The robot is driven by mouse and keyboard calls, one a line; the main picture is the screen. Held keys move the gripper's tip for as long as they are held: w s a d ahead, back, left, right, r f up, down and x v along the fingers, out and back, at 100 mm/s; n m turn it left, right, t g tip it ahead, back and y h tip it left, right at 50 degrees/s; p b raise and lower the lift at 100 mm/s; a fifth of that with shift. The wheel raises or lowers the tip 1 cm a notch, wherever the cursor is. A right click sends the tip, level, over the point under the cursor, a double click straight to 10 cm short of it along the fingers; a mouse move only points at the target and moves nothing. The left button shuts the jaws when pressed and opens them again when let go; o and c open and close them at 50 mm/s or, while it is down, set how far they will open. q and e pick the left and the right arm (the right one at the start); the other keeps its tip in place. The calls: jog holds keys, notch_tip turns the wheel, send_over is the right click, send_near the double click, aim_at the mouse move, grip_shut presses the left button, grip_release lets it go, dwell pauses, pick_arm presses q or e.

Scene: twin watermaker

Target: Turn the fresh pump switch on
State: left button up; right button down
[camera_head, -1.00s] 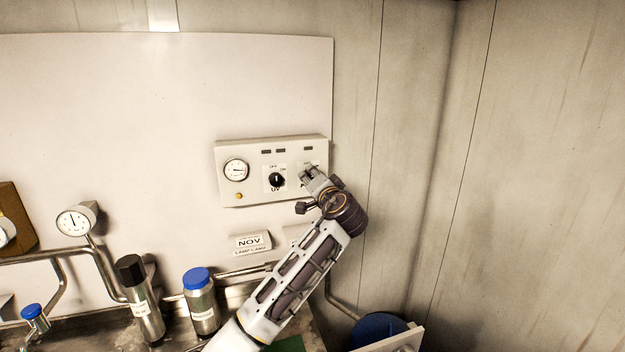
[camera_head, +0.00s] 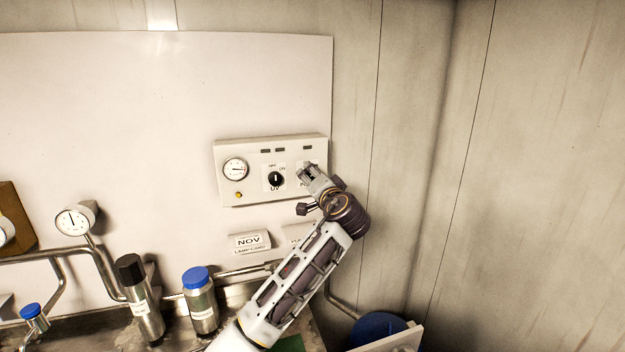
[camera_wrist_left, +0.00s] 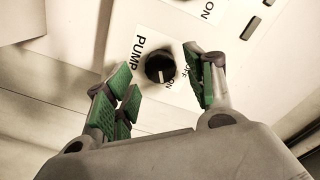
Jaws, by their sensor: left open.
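The pump switch (camera_wrist_left: 159,68) is a black round knob with a pale pointer line, on a white plate marked PUMP, OFF and ON. In the left wrist view its pointer lies toward the ON lettering side, but I cannot tell the exact setting. My left gripper (camera_head: 309,172) is in front of the panel's right part and hides this switch in the head view. In the left wrist view the open green-padded fingers of the left gripper (camera_wrist_left: 160,92) stand on either side of the knob, apart from it. My right gripper is not in view.
The control panel (camera_head: 225,190) also carries a gauge (camera_head: 236,169), the UV knob (camera_head: 276,179) and a yellow button (camera_head: 239,195). Below are a NOV card (camera_head: 250,242), a blue-capped canister (camera_head: 201,307) and a black-capped cylinder (camera_head: 141,309). The wall at right is clear.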

pick_arm(q)
jog(key=v, duration=1.1)
jog(key=shift+f, duration=0.1)
